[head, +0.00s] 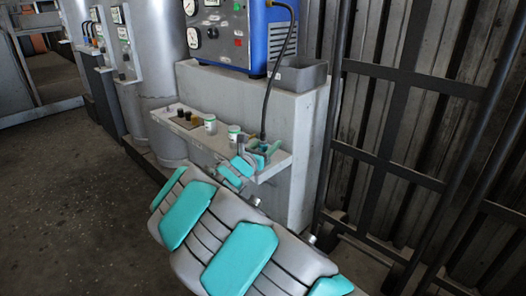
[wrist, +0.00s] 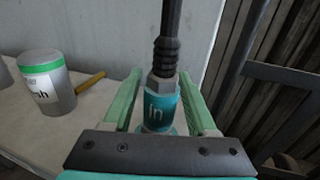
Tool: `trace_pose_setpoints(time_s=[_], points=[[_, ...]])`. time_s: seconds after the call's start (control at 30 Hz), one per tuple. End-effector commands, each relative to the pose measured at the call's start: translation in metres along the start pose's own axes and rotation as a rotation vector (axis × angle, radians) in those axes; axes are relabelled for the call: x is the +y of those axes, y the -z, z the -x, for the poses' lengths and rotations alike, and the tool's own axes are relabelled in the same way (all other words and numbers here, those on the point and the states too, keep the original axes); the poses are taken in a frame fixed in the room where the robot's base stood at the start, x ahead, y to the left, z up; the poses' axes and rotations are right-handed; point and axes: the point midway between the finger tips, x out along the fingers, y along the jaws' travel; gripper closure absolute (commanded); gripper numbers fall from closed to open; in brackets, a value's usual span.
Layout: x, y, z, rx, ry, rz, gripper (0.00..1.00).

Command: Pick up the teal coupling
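The teal coupling (wrist: 160,112) stands upright in the wrist view, with light lettering on its side. A grey hex nut and a black ribbed hose rise from its top. My gripper (wrist: 162,76) is open, with one green finger on each side of the coupling and a narrow gap showing beside it. The coupling's lower end is partly hidden by the dark gripper bar. In the head view my gripper (head: 264,149) is at the right end of the grey shelf (head: 222,143), and the coupling is too small to make out clearly among the teal parts there.
A grey can with a green band (wrist: 46,83) stands left of my gripper, with a yellow-handled tool (wrist: 90,82) beside it. The black hose (head: 284,62) runs up to the blue machine (head: 280,35). A grey bin (head: 300,75) sits above. A dark metal frame (head: 385,155) stands at right.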

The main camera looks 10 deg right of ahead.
Motion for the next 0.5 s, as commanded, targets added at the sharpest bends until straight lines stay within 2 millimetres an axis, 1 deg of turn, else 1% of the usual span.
trace_pose_setpoints(time_s=[0.03, 0.07, 0.4, 0.5], points=[[0.0, 0.0001, 0.0001, 0.0, 0.0, 0.0, 0.49], [0.0, 0.0001, 0.0001, 0.0, 0.0, 0.0, 0.52], [-0.0001, 0.0001, 0.0002, 0.0, 0.0, 0.0, 0.91], [-0.0001, 0.0001, 0.0002, 0.0, 0.0, 0.0, 1.0]])
